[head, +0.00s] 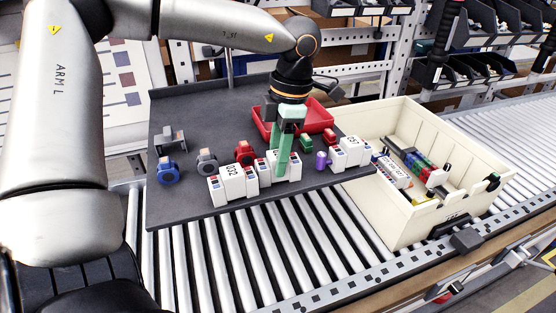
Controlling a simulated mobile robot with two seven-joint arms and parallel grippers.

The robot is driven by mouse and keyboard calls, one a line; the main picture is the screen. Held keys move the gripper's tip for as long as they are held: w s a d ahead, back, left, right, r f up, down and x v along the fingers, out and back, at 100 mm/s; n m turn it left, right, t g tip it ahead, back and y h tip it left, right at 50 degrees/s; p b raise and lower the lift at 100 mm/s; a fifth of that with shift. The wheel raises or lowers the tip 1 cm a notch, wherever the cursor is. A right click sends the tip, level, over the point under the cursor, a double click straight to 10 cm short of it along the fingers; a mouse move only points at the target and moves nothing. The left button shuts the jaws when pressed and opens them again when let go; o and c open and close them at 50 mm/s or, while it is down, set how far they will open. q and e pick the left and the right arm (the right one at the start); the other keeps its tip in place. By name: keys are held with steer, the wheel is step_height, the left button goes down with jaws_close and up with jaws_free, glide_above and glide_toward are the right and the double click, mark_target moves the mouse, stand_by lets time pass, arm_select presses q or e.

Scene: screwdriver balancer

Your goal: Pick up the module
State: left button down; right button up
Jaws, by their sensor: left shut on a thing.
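White modules stand in a row on the dark grey tray (175,208). One group at the left is marked 032 (232,184), and another white block marked 05 (351,151) stands at the right. My left gripper (282,168) points down with green fingers over the middle of the row. It is shut on a white module (294,168) there, whose middle the fingers partly hide. The module is at about the height of the others; I cannot tell whether it touches the tray. My right gripper is out of view.
A red bin (318,116) stands behind the gripper. Blue (167,171), grey (207,161) and red (244,152) parts and a purple piece (322,160) are near the row. A cream crate (420,215) holding several parts stands right, on the roller conveyor (220,262).

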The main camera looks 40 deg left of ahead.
mark_target(276, 154)
arm_select(q)
steer(key=shift+r, duration=0.4)
step_height(276, 154, up, 2)
steer(key=shift+r, duration=0.1)
steer(key=d+r+p, duration=0.1)
steer(key=d+r, duration=0.9)
steer(key=d, duration=0.4)
steer(key=shift+w, duration=0.35)
